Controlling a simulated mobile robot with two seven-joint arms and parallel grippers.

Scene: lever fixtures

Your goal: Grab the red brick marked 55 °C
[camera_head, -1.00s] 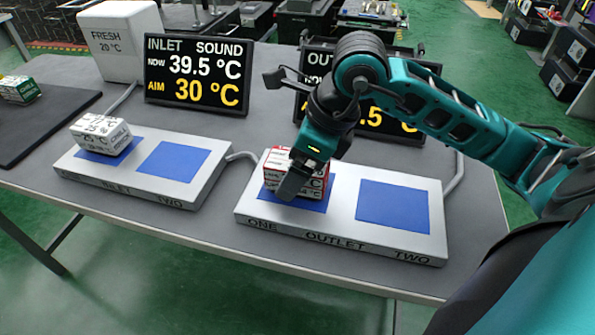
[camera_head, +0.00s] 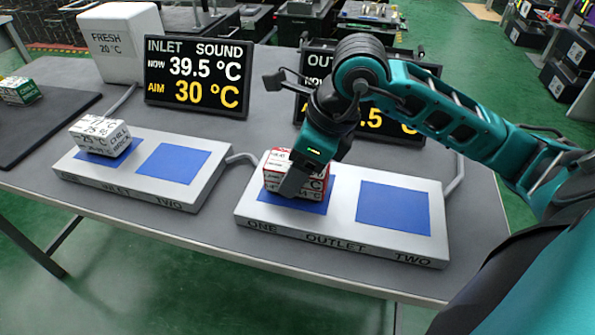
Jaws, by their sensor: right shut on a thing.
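The red-and-white brick (camera_head: 282,160) sits on blue pad ONE of the outlet plate (camera_head: 345,243) in the head view. Its printed temperature is too small and too covered to read. My right gripper (camera_head: 294,185) reaches down over the brick from the upper right and is shut on it. The gripper hides part of the brick's top and front. The brick rests at or just above the pad; I cannot tell which. My left gripper is not in view.
A white brick (camera_head: 100,138) sits on pad ONE of the inlet plate (camera_head: 70,165). The inlet screen (camera_head: 197,77) reads 39.5 °C, aim 30 °C. My arm partly hides the outlet screen (camera_head: 318,60). Outlet pad TWO (camera_head: 393,208) is empty. A green-and-white brick (camera_head: 20,90) lies far left.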

